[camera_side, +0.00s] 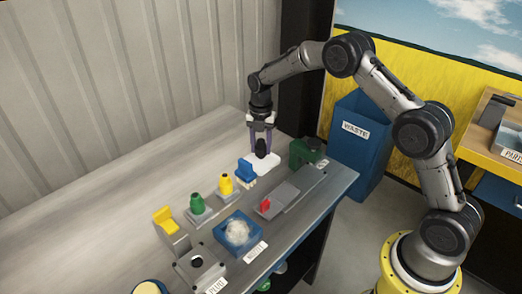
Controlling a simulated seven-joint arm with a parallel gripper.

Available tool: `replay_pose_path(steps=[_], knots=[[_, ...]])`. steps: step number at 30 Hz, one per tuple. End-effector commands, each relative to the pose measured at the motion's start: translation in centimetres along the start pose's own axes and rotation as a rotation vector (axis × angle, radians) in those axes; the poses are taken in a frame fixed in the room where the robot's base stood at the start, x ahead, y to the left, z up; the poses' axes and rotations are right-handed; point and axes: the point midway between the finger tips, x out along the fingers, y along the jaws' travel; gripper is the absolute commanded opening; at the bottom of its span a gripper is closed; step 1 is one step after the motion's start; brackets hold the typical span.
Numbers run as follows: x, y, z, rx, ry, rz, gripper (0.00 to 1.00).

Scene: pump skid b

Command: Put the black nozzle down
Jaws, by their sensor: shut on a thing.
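The black nozzle (261,148) is small and dark. It is between the fingers of my gripper (261,143), which is shut on it. My gripper points down over the far part of the grey bench. The nozzle is just above or touching a white pad (266,161); I cannot tell which. Its lower end is hard to make out at this size.
A blue brush-like piece (245,170) is close at the left. A green clamp-like block (302,152) is at the right. Yellow (226,183) and green (197,203) nozzles stand on grey bases nearer. A blue tray (238,246) is in front. The bench's left side (110,205) is clear.

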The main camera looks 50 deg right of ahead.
Motion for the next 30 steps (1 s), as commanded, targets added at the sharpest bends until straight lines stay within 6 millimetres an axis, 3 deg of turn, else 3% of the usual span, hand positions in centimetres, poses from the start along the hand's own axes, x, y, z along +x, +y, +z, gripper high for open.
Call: replay_pose_path(steps=[4, 15, 16, 20, 30], knots=[[1.7, 0.0, 0.0, 0.0, 0.0, 0.0, 0.0], [2.1, 0.0, 0.0, 0.0, 0.0, 0.0, 0.0], [2.1, 0.0, 0.0, 0.0, 0.0, 0.0, 0.49], [2.1, 0.0, 0.0, 0.0, 0.0, 0.0, 0.72], [1.9, 0.0, 0.0, 0.0, -0.001, 0.001, 0.75]])
